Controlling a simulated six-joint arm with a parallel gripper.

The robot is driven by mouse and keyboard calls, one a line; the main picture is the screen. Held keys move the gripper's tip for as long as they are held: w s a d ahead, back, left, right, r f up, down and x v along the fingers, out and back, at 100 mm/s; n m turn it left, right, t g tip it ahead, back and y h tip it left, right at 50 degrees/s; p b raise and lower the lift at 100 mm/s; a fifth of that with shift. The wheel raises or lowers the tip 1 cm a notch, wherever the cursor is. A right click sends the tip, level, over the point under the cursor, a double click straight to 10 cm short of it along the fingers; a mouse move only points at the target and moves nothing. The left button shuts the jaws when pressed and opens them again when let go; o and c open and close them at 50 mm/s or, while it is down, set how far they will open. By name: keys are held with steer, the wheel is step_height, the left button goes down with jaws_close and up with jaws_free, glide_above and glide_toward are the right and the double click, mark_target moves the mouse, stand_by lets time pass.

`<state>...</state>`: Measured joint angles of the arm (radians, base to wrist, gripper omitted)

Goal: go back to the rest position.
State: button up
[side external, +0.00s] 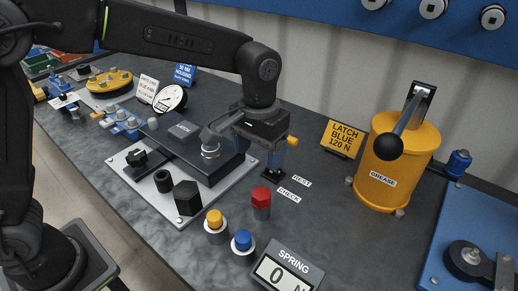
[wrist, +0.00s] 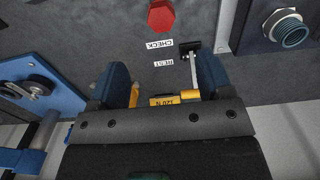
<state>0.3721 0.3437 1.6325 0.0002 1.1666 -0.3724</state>
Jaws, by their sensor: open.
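My gripper (side external: 272,160) hangs over the bench just right of the dark block marked LATCH (side external: 184,130). In the wrist view its two blue fingers stand wide apart, with the gap between the fingertips (wrist: 163,72) empty. A small black stand (side external: 273,174) is below the gripper, beside the REST label (side external: 302,181). In the wrist view the stand (wrist: 193,47) shows near the right finger, with a pale rod running from it. A yellow end (side external: 292,141) shows beside the gripper; I cannot tell what it belongs to.
A red hexagonal knob (side external: 261,198) stands by the CHECK label (side external: 289,195). Yellow (side external: 215,220) and blue (side external: 242,241) buttons and a spring display (side external: 285,270) are in front.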

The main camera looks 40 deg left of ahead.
steer(key=s+a+r+t, duration=0.3)
steer(key=s+a+r, duration=0.45)
steer(key=a, duration=0.25)
steer(key=s+a+f+t, duration=0.2)
steer(key=s+a, duration=0.3)
steer(key=s, duration=0.6)
steer(key=shift+s+a+t, duration=0.2)
steer(key=shift+a+t, duration=0.1)
steer(key=shift+a, duration=0.05)
